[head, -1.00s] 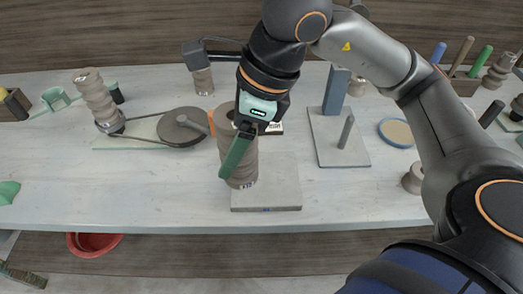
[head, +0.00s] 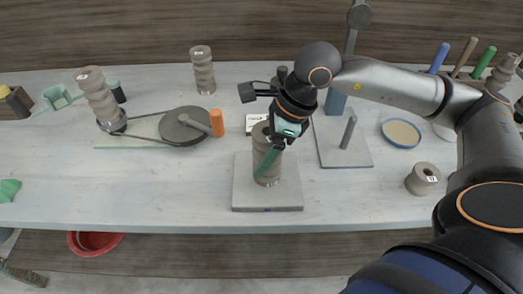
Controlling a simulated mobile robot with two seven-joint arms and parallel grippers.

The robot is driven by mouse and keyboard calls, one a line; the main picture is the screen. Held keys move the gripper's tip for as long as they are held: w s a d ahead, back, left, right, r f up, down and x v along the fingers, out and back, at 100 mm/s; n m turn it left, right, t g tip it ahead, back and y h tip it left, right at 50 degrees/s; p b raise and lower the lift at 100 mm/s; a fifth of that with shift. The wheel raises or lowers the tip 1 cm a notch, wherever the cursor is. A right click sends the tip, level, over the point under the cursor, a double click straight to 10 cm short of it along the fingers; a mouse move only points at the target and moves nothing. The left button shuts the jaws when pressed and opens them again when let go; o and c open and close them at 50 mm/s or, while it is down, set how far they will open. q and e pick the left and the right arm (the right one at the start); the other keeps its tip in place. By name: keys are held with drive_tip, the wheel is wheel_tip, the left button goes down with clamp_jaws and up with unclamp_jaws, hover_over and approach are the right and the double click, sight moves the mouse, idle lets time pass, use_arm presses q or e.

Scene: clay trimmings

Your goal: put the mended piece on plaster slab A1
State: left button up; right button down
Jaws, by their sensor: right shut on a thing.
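My right gripper (head: 283,142) is shut on a ribbed grey-brown clay piece (head: 263,158), near its upper part. The green finger crosses the front of the piece and hides part of it. The piece is upright over the middle of a pale square plaster slab (head: 245,197). Its base appears at the slab's surface, but I cannot tell whether it touches. A mark on the slab's front edge is too small to read. My left gripper is out of view.
A small label card (head: 257,122) lies behind the slab. A second slab (head: 330,157) with a grey post stands to the right. A clay spool (head: 422,179) and blue-rimmed dish (head: 401,133) are farther right.

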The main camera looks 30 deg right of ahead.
drive_tip(key=shift+f, duration=0.1)
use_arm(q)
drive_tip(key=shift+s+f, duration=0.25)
use_arm(e)
unclamp_jaws()
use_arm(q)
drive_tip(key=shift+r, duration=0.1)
use_arm(e)
drive_tip(key=shift+r, duration=0.3)
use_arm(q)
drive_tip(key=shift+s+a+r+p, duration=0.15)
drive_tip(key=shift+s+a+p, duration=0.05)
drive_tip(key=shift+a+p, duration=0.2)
use_arm(e)
drive_tip(key=v, duration=1.1)
drive_tip(key=shift+s+d+r, duration=0.15)
drive_tip(key=shift+d+r, duration=0.05)
drive_tip(key=shift+r, duration=0.1)
